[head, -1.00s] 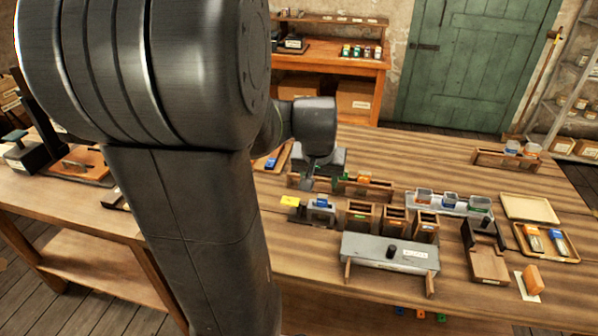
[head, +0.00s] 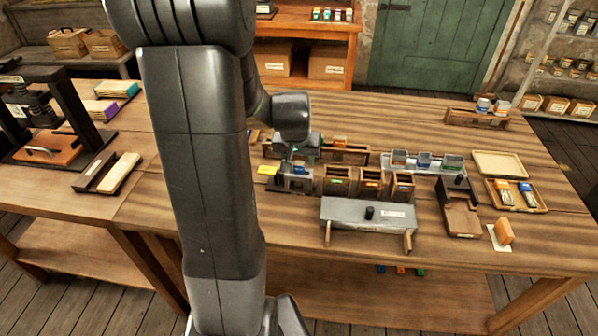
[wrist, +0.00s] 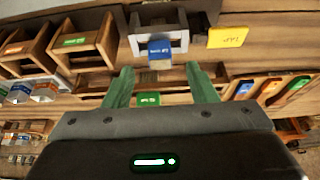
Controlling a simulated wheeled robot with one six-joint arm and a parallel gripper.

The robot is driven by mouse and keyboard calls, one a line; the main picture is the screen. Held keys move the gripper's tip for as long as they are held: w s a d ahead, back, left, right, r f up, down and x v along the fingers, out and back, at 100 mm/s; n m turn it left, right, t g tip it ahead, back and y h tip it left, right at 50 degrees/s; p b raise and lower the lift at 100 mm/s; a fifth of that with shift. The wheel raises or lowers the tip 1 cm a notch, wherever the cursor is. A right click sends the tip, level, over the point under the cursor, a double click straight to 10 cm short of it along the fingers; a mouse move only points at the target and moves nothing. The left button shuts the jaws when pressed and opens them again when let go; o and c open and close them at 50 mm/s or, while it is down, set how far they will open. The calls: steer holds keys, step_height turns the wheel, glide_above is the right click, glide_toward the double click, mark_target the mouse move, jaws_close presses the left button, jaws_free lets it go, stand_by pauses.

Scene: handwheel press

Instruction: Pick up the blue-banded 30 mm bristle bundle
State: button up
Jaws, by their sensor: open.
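A small block with a blue, lettered face (wrist: 158,48) sits in a grey U-shaped holder (wrist: 178,40) beside a yellow TAP sign (wrist: 228,38); it looks like the blue-banded bundle, but its lettering is too small to read surely. In the head view the holder (head: 297,183) stands left of the wooden bins, partly covered by my gripper. My gripper (wrist: 160,70) is open, its two green fingers spread to either side of the blue block's near end. I cannot tell whether they touch it. Another blue-banded bundle (head: 527,194) lies in the right-hand tray beside an orange-banded one (head: 505,197).
Wooden bins (head: 371,183) stand close to the right of the holder. A grey bench fixture (head: 368,213) is in front of them. A grey rack with several cups (head: 424,160) is behind. Blue, orange and green pieces (wrist: 270,88) lie to the right in the wrist view.

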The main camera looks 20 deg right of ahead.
mark_target(299, 163)
steer(key=shift+p+x, duration=0.4)
steer(key=shift+x, duration=1.9)
steer(key=c, duration=1.1)
steer(key=shift+r, duration=0.15)
